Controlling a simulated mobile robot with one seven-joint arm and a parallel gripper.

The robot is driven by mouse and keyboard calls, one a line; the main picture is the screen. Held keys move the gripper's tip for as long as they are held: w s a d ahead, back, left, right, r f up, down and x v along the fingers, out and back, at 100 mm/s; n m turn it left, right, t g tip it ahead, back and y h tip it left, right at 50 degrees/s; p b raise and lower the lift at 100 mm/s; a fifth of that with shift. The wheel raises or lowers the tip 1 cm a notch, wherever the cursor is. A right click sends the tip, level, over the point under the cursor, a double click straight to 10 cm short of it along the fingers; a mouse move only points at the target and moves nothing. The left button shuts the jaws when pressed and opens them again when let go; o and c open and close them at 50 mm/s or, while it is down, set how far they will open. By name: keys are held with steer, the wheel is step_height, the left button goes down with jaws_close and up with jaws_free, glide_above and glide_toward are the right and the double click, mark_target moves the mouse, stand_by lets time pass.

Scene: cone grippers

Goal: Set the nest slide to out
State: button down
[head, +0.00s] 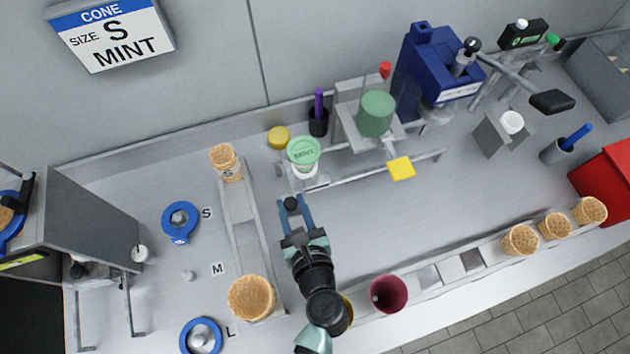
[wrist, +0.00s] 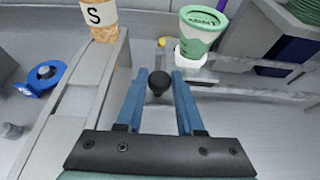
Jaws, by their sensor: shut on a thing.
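In the head view, my gripper (head: 292,208) has its blue fingers around a small black knob (head: 291,203) at the front left of a metal rail. The wrist view shows the knob (wrist: 158,84) between the two fingers (wrist: 157,95). I take the knob to be the nest slide's handle, but its link to the slide is hard to see. The cup also shows in the wrist view (wrist: 203,32), beyond the right finger.
A long grey rack (head: 244,240) lies left of my gripper, holding an S-labelled cone (head: 225,162) and a larger cone (head: 251,297). A yellow block (head: 401,168) is by the rail's right. A green cylinder (head: 376,113) and blue press (head: 430,75) stand behind.

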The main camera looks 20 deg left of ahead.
steer(key=shift+s+a, duration=0.25)
steer(key=shift+a, duration=0.1)
steer(key=c, duration=0.5)
jaws_free()
steer(key=shift+s+a, duration=0.1)
steer(key=shift+c, duration=0.2)
steer(key=shift+r, duration=0.3)
step_height(320, 180, up, 9)
steer(key=p, duration=0.1)
steer(key=shift+r+p, duration=0.2)
steer(key=shift+p, duration=0.15)
